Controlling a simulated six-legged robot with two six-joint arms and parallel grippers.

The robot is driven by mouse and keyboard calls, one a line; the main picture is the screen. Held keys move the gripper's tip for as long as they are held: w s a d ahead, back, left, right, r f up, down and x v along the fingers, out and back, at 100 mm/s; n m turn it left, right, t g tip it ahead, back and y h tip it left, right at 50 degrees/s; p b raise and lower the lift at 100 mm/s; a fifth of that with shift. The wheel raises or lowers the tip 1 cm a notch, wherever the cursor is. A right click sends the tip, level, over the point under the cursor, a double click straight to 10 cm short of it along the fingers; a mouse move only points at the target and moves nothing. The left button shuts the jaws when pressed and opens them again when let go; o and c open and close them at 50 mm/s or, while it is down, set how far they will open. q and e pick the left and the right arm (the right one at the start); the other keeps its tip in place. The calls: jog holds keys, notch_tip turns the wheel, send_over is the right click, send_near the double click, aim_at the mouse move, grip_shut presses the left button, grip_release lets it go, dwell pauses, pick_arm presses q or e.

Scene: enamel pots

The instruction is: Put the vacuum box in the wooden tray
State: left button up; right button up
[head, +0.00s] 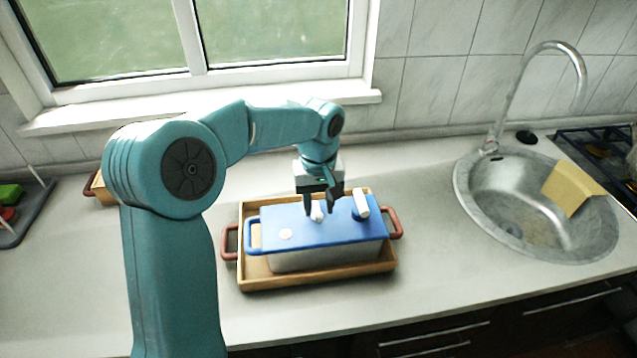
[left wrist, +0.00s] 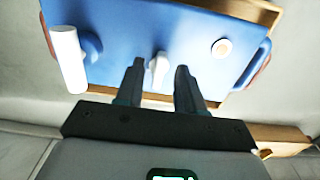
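The vacuum box, with a pale body and a blue lid (head: 345,234), sits level inside the wooden tray (head: 310,283). The tray has reddish handles at both ends. The lid (left wrist: 115,45) fills much of the left wrist view, with a white knob (left wrist: 158,66) in its middle. My left gripper (head: 320,210) is just above the lid, its fingers apart on either side of the knob. In the left wrist view a gap shows between the knob and the fingers (left wrist: 160,72). My right gripper is not in view.
A metal sink (head: 480,200) with a tall faucet and a yellow cloth (head: 572,188) is at the right, beside a stove (head: 605,155). A grey rack (head: 28,215) with colored items stands far left. Another wooden item (head: 98,190) is partly behind my arm. The counter front is clear.

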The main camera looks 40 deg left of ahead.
pick_arm(q)
notch_tip(320, 180, up, 10)
jog(key=shift+f, duration=0.15)
jog(key=shift+s, duration=0.1)
dwell(0.4)
